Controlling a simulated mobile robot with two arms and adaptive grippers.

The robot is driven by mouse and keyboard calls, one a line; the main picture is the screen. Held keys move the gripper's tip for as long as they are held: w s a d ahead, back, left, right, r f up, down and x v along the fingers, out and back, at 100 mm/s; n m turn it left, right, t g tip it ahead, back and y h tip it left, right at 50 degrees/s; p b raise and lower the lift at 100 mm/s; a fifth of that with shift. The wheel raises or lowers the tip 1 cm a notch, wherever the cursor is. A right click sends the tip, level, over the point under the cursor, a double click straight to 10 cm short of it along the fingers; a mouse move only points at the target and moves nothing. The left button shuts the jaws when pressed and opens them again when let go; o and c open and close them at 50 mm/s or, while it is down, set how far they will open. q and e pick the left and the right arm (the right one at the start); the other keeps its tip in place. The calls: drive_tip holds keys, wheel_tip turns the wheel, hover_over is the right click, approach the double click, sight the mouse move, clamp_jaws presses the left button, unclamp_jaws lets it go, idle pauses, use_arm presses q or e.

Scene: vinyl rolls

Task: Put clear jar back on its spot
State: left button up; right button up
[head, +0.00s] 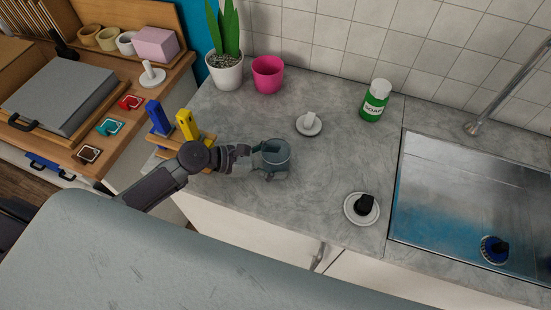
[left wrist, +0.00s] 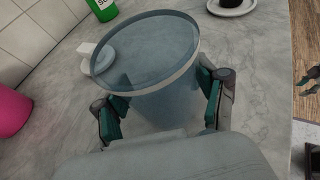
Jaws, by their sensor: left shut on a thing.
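The clear jar (head: 275,153) is a bluish see-through cup with a pale rim, over the grey counter. My left gripper (head: 262,160) reaches it from the left and is shut on it. In the left wrist view the jar (left wrist: 150,60) stands open-topped between the two teal-padded fingers of my left gripper (left wrist: 163,105), one on each side. I cannot tell whether its base touches the counter. A dark, teal-marked part at the right edge of the wrist view looks like my right gripper (left wrist: 311,80); it is cut off by the frame.
Behind the jar is a white disc with a white knob (head: 309,125). A white disc with a black knob (head: 361,209) lies right, before the sink (head: 470,220). A green soap bottle (head: 375,101), pink pot (head: 268,75) and potted plant (head: 225,72) stand behind. Blue and yellow blocks (head: 187,124) stand left.

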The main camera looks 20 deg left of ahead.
idle(0.3)
use_arm(q)
drive_tip(key=shift+f+b, duration=0.3)
drive_tip(key=shift+f, duration=0.35)
drive_tip(key=shift+f, duration=0.15)
drive_tip(key=o, duration=1.4)
